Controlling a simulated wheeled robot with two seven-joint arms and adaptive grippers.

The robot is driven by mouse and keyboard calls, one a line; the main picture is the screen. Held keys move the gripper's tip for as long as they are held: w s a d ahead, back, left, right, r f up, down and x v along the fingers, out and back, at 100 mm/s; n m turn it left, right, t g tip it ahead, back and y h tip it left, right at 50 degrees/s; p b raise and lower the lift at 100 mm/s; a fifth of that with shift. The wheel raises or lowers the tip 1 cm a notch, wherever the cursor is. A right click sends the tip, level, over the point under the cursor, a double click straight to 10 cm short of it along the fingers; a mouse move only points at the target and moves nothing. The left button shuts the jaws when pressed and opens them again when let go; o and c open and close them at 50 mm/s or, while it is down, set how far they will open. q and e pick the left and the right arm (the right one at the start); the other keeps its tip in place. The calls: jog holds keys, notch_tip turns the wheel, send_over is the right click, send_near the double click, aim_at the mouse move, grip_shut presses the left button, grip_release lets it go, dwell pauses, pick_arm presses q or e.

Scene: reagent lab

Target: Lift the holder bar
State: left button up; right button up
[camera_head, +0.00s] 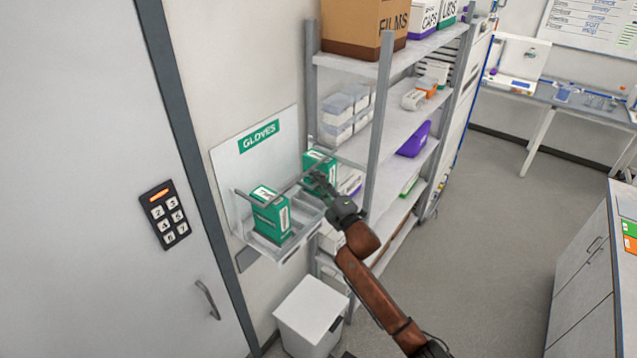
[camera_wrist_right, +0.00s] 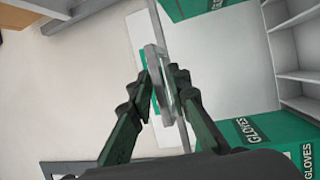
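The holder bar (camera_wrist_right: 159,82) is a thin grey bar that runs lengthwise through the middle of the right wrist view. My right gripper (camera_wrist_right: 160,88) has its two dark fingers on either side of the bar, close against it, and looks shut on it. In the head view my right gripper (camera_head: 318,184) is at the front of the glove rack (camera_head: 283,252), beside the right green glove box (camera_head: 316,160). Its fingers hide part of the bar there. The left green glove box (camera_head: 270,215) stands upright in the rack. My left gripper is not in view.
A metal shelf unit (camera_head: 378,125) with boxes stands just right of the rack. A white bin (camera_head: 311,315) stands on the floor below. A grey door with a keypad (camera_head: 164,214) is at the left. The floor (camera_head: 480,230) to the right is clear.

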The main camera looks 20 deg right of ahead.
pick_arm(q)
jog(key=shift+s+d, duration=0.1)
pick_arm(e)
grip_shut()
dwell(0.4)
